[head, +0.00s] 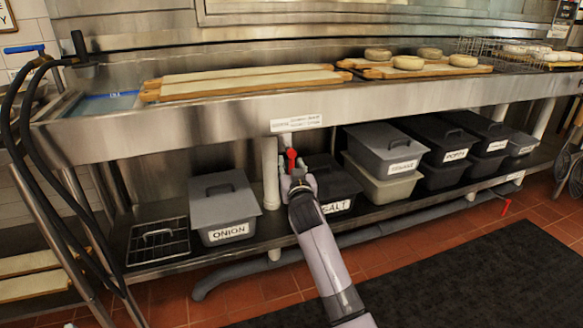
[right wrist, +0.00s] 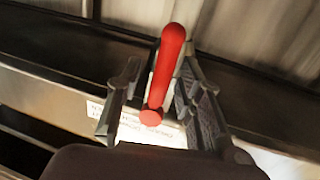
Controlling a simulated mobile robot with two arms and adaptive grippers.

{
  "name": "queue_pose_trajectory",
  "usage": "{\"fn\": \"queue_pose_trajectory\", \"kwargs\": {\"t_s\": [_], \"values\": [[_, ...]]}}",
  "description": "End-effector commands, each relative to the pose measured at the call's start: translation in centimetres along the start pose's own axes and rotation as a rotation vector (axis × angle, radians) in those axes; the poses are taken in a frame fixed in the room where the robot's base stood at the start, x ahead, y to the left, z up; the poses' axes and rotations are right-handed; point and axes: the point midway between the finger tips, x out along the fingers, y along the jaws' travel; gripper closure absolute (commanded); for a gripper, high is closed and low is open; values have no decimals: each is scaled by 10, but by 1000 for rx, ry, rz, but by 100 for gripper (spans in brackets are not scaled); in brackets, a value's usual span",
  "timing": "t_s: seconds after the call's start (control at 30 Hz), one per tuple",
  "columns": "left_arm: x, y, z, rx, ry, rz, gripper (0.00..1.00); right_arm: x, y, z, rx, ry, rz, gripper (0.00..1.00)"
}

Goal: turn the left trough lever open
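The red trough lever (head: 291,156) stands upright under the trough's front edge, below a small label and beside a white drain pipe. My right gripper (head: 294,178) reaches up to it from the front. In the right wrist view the lever (right wrist: 167,65) lies between the two fingers of my right gripper (right wrist: 158,90). The fingers are apart, with a visible gap on the left side and the right finger close beside the lever. Whether that finger touches it I cannot tell. My left gripper is not in view.
The steel trough (head: 200,122) carries boards and bagels. On the lower shelf stand an onion bin (head: 222,200), a salt bin (head: 335,185) and other labelled bins. A wire rack (head: 158,242) sits at the left. Black hoses hang at far left. Another red handle (head: 505,206) shows at lower right.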

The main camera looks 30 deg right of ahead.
Motion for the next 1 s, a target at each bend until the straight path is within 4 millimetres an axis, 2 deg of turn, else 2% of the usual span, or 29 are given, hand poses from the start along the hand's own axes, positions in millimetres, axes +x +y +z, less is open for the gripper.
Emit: {"fn": "queue_pose_trajectory", "kwargs": {"t_s": [0.07,0.6,1.0], "values": [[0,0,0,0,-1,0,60,0,0,0,0,0,0,66],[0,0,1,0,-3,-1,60,0,0,0,0,0,0,100],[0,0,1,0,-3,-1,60,0,0,1,0,-1,0,100]]}}
